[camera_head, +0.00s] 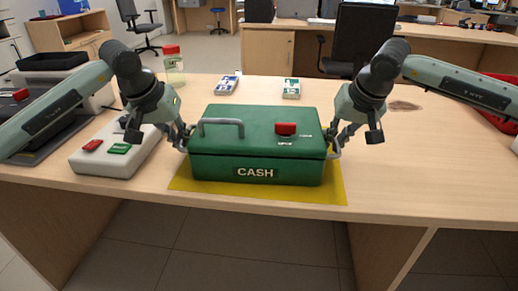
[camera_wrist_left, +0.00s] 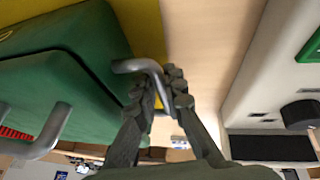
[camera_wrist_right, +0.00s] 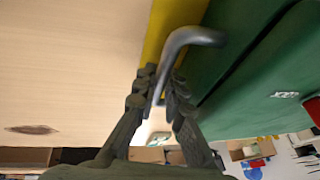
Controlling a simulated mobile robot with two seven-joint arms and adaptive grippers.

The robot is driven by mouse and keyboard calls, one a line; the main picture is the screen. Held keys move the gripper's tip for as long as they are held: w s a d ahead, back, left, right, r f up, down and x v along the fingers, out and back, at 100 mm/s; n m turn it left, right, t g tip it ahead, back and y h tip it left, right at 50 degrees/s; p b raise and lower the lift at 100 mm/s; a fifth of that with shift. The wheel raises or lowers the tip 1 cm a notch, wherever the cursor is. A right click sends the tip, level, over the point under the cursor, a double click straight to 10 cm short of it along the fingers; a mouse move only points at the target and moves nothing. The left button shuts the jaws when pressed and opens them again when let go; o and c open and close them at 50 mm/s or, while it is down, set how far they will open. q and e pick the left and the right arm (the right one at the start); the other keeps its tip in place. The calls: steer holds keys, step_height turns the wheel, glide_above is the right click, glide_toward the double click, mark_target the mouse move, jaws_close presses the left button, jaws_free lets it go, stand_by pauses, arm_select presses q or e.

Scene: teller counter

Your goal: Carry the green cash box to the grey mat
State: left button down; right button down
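The green cash box (camera_head: 256,150), marked CASH, is upright over a yellow mat (camera_head: 258,195). It appears to rest on it. It has a grey top handle, a red knob and a grey handle at each side. My left gripper (camera_head: 183,142) is closed around the left side handle, which shows between its fingers in the left wrist view (camera_wrist_left: 140,66). My right gripper (camera_head: 334,145) is closed around the right side handle, also seen in the right wrist view (camera_wrist_right: 185,36). A dark grey flat surface (camera_head: 35,156) lies at the far left; I cannot tell if it is the grey mat.
A white device (camera_head: 110,160) with red and green buttons stands close left of the box. A red-capped jar (camera_head: 174,68) and two small packs (camera_head: 227,84) (camera_head: 291,88) stand behind. The desk right of the box is mostly clear; a red object (camera_head: 500,105) is at the right edge.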

stand_by(0.5)
